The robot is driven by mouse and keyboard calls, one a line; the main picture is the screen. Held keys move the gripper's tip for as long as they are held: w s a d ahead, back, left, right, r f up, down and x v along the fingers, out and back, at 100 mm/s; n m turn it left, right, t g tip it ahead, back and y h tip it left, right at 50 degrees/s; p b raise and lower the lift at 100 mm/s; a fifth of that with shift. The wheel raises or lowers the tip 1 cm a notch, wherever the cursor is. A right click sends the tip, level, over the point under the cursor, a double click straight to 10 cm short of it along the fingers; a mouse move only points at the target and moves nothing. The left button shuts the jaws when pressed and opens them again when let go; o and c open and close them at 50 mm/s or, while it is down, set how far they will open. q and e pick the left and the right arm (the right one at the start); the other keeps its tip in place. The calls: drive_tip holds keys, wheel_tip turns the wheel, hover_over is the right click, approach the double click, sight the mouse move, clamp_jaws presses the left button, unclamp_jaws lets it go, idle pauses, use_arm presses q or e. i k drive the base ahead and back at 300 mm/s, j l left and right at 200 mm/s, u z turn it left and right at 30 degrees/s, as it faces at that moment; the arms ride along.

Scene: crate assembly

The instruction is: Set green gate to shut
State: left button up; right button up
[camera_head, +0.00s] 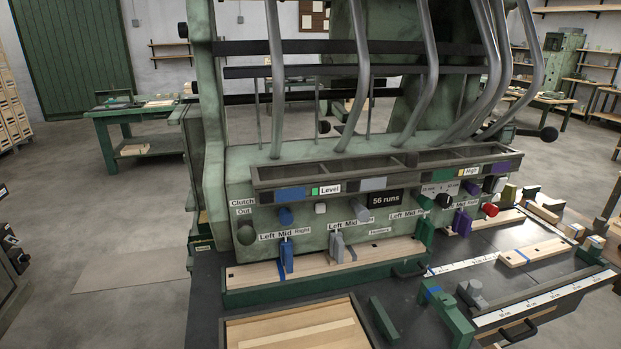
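The sorting machine's green front panel (320,190) stands in the middle of the view. A dark green strip (440,175) marks one section under the hopper trough. Below it is a small label plate (438,188), too small to read surely, with a dark knob (443,201) beside it. A green lever piece (425,232) stands lower, near a "Left Mid Right" label (408,214). I cannot tell which of these parts is the green gate or how it is set. Neither of my grippers is in view.
Blue (286,256) and grey (337,246) levers, a red knob (490,209) and a "56 runs" display (385,199) share the panel. A wooden tray (295,330), a green bracket (447,312) and a ruler tray (545,298) lie on the dark bench in front.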

sight(426, 204)
drive_tip(key=j+z, duration=0.4)
drive_tip(key=j, duration=1.25)
drive_tip(key=k, duration=0.1)
